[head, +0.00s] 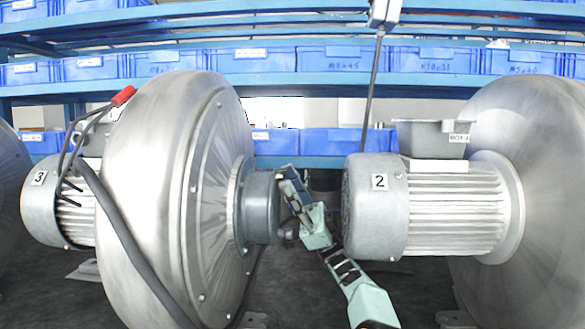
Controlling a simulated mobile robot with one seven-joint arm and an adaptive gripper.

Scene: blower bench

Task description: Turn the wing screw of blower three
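Blower three (150,200) stands at the left, a large round metal housing with a ribbed motor marked 3 (39,178) on its left side. A dark grey round inlet collar (262,207) sticks out of its right face. My gripper (288,200) is at the right end of this collar, very close to it; I cannot tell if it touches. My pale green arm reaches up to it from the lower right. No wing screw can be made out clearly; the area beside the gripper is small and partly hidden. Whether the fingers are open or shut does not show.
Blower two's motor (380,215) stands close to the right of my gripper, leaving a narrow gap. Blue shelves with blue bins (343,62) stand behind. A thin rod (373,90) hangs above the gap.

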